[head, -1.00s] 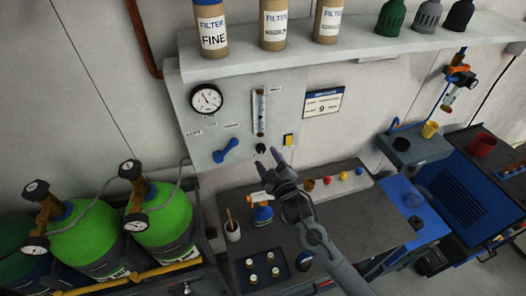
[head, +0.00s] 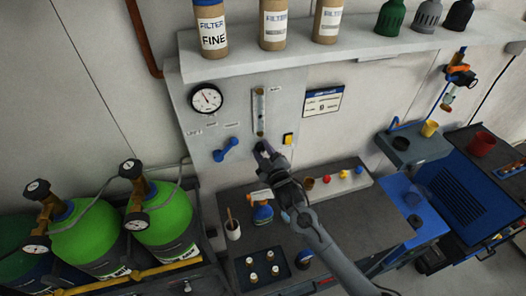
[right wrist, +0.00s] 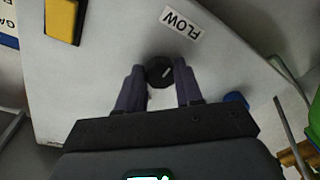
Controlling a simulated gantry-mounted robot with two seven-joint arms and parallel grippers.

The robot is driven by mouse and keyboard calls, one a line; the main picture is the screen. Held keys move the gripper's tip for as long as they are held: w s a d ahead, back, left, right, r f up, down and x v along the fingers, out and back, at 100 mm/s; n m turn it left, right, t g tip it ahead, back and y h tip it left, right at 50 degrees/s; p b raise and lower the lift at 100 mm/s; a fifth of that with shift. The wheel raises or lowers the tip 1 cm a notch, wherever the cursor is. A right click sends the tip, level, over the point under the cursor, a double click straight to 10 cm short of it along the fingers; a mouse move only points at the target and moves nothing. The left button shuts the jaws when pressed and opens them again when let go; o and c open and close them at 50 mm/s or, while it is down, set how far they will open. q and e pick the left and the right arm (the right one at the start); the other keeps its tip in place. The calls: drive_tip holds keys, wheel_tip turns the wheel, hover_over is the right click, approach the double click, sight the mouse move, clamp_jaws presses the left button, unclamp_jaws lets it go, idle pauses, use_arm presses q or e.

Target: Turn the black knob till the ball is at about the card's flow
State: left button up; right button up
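The black knob (right wrist: 159,72) sits on the grey panel (head: 200,130) below the flow tube (head: 259,110). In the right wrist view it has a short pale mark. My right gripper (head: 264,148) is at the knob, one finger on each side, with what look like small gaps; it hides the knob in the head view. The ball in the tube is too small to make out. The white and blue card (head: 322,101) hangs right of the tube; its figure is too small to read surely. My left gripper is not in view.
A yellow switch (head: 288,139) is right of the knob and a blue lever (head: 226,149) is left of it. A pressure gauge (head: 206,98) is above the lever. Green cylinders (head: 160,220) stand at left. A bench (head: 340,225) with small items lies below.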

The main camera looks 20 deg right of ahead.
drive_tip(key=shift+c, duration=1.3)
drive_tip(key=shift+m, duration=0.3)
drive_tip(key=m, duration=0.3)
drive_tip(key=shift+f+m, duration=0.1)
drive_tip(key=shift+m, duration=0.3)
drive_tip(key=shift+m+t, duration=0.3)
drive_tip(key=shift+m, duration=0.6)
drive_tip(key=o, duration=1)
